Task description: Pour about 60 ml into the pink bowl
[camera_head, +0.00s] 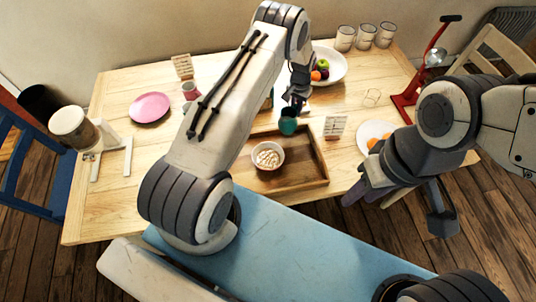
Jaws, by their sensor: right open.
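A flat, round pink dish (151,107) lies at the left of the wooden table; I cannot tell how deep it is. A small teal vessel (288,127) is at the back of the wooden tray (307,181). My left gripper (292,104) is right at its top, small and dark in the picture; whether its fingers are closed on the vessel is unclear. The vessel's contents are not visible. A white bowl of pale pieces (268,155) sits in the tray. My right gripper (400,205) is open and empty at the table's front right edge.
A fruit bowl (331,69), several glasses and a red stand (407,95) are at the back right. A plate with orange fruit (364,134) is near my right arm. A white canister (74,128) and a small pinkish cup (190,91) are at the left.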

